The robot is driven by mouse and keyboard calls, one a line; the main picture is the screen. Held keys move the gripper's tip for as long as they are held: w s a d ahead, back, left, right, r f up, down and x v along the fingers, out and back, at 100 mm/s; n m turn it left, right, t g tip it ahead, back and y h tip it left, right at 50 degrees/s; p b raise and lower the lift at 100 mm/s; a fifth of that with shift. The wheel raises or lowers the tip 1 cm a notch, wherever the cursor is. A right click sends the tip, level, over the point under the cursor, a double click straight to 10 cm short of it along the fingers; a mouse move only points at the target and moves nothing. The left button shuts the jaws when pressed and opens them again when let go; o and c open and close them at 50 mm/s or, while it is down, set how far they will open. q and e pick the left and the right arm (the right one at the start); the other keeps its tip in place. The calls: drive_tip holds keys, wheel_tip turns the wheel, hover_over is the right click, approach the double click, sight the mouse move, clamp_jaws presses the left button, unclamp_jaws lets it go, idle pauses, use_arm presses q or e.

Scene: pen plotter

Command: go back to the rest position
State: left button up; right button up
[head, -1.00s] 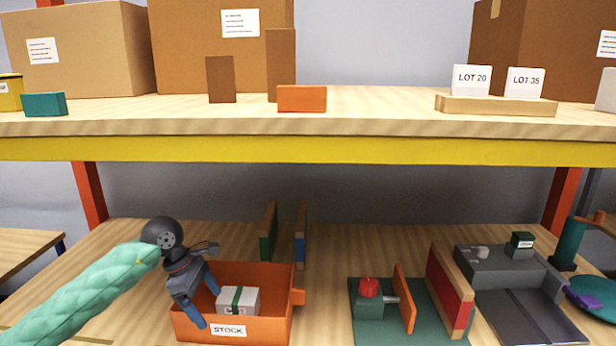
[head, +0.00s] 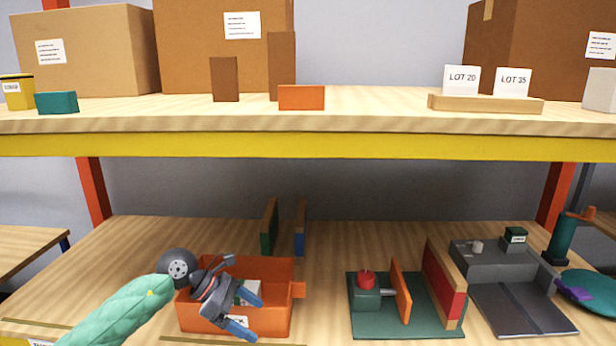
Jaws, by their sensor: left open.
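My left arm comes in from the lower left in a green sleeve. My left gripper (head: 250,308) is open, its blue fingers pointing down and right over the front of the orange stock bin (head: 270,270). A white box with a green band (head: 247,292) sits in the bin, partly hidden behind the fingers. The gripper also covers most of the bin's label. I cannot tell whether the fingers touch the bin. My right gripper is not in view.
Right of the bin stand a green-based fixture with a red knob (head: 366,279), a red panel (head: 444,283) and the grey plotter-like tray (head: 520,306). A shelf with a yellow edge (head: 300,146) spans above, carrying cartons and LOT cards.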

use_arm(q)
drive_tip(key=s+d+r+n+t+h, duration=0.4)
drive_tip(key=d+r+n+t+h, duration=0.2)
drive_tip(key=d+n+h, duration=0.4)
drive_tip(key=a+f+n+t+y, duration=0.5)
drive_tip(key=n+t+y, duration=0.25)
drive_tip(key=n, duration=0.65)
drive_tip(key=a+f+n+t+y, duration=0.5)
drive_tip(key=n+y, duration=0.3)
drive_tip(key=n, duration=0.7)
drive_tip(key=s+a+f+n+g+y, duration=0.35)
drive_tip(key=s+f+n, duration=0.2)
drive_tip(key=f, duration=0.45)
drive_tip(key=s+d+f+n+g, duration=0.1)
drive_tip(key=s+f+n+g, duration=0.2)
drive_tip(key=s, duration=0.9)
drive_tip(key=s+d+f+n+g, duration=0.2)
drive_tip(key=s+f+n+g, duration=0.1)
drive_tip(key=s+f+g, duration=0.6)
drive_tip(key=s+f, duration=0.2)
drive_tip(key=s, duration=0.2)
drive_tip(key=shift+n+h, duration=0.35)
drive_tip(key=shift+h, duration=0.05)
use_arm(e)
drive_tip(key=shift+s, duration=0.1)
